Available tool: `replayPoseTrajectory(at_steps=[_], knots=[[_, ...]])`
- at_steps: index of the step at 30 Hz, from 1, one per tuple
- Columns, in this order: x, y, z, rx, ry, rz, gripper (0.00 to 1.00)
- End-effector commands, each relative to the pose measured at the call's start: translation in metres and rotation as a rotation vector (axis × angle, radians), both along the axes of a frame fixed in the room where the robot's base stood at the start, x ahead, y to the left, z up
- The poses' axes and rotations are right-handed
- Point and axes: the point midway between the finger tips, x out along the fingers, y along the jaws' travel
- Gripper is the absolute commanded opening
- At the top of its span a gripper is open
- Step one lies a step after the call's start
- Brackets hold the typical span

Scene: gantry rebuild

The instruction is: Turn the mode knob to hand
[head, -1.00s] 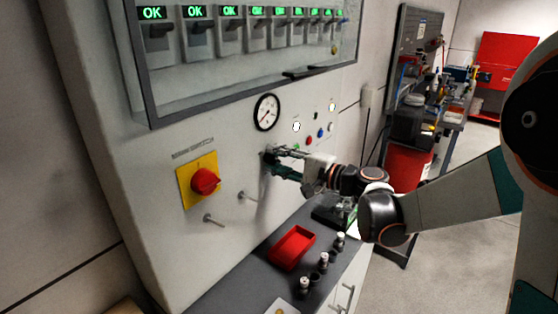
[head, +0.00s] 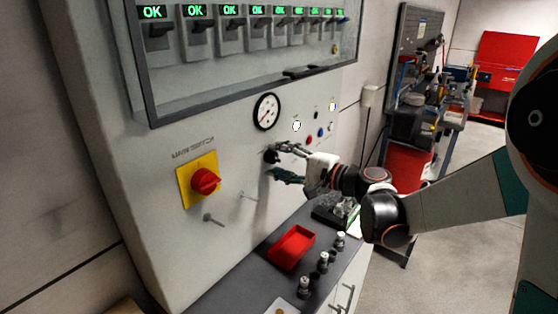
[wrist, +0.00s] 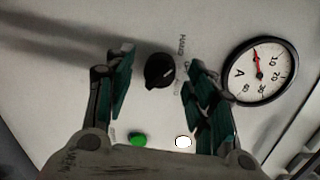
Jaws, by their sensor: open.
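The mode knob (wrist: 159,71) is a black round knob on the pale panel, with a light pointer line and small lettering beside it, too blurred to read in full. It also shows in the head view (head: 270,156), partly beside my fingers. My gripper (wrist: 158,82) is open in the wrist view, one finger on each side of the knob and apart from it. In the head view my gripper (head: 281,162) is close to the panel below the round gauge.
A round gauge (wrist: 260,72) sits right of the knob in the wrist view. A green button (wrist: 137,139) and a white lamp (wrist: 183,142) are near my fingers. The red main switch (head: 205,181), pegs (head: 213,219) and a red tray (head: 291,248) on the counter are nearby.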

Motion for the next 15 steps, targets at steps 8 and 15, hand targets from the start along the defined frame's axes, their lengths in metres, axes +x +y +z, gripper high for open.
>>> replayPoseTrajectory(at_steps=[8, 15], knots=[[-0.029, -0.042, 0.003, 0.0, 0.0, -0.004, 0.5], [-0.054, -0.077, 0.004, 0.0, 0.0, -0.003, 0.5]])
